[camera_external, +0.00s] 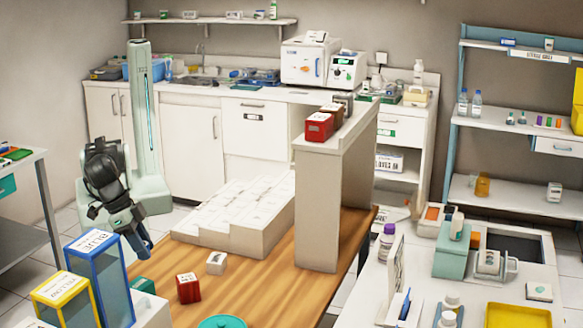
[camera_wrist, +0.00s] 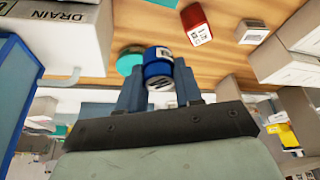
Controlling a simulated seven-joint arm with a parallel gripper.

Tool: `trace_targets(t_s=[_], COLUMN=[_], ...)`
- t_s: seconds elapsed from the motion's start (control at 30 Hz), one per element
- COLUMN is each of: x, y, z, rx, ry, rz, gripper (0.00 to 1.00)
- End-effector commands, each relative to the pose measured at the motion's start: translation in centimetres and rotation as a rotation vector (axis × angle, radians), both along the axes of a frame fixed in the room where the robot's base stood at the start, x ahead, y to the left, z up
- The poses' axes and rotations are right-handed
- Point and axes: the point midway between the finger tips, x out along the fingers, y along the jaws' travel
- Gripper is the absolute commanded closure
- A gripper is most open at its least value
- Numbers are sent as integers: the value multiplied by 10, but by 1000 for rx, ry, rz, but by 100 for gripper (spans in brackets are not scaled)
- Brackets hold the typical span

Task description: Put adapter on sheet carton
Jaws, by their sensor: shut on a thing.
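My gripper (camera_wrist: 159,78) is shut on a small blue cylinder with a pale band and marked end (camera_wrist: 158,68), which I take to be the adapter. It sits between the two blue fingers. In the external view my gripper (camera_external: 142,245) hangs above the left edge of the wooden table, pointing down; the held piece cannot be made out clearly there. A stepped block of white cartons (camera_external: 235,212), likely including the sheet carton, lies on the table to the right of my gripper, apart from it. These white cartons also show at the right of the wrist view (camera_wrist: 285,62).
A red box (camera_external: 188,288) and a small white box (camera_external: 216,263) stand in front of the cartons. A teal disc (camera_external: 222,322) lies at the front. Tall blue (camera_external: 95,270) and yellow (camera_external: 62,297) bins stand at left. A raised beige shelf (camera_external: 318,205) borders the cartons' right.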

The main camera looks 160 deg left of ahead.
Motion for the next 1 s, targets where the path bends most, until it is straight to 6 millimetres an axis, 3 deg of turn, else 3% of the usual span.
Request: trace_targets(t_s=[0.13,0.37,0.8,1.0], x=[-10,-30,-29,-28], y=[-25,-21,-21,-21], z=[14,8,-47,-57], rx=[1,0,0,0], ry=[-1,1,1,1], rz=[-37,-42,-47,-47], gripper=[96,96,96,96])
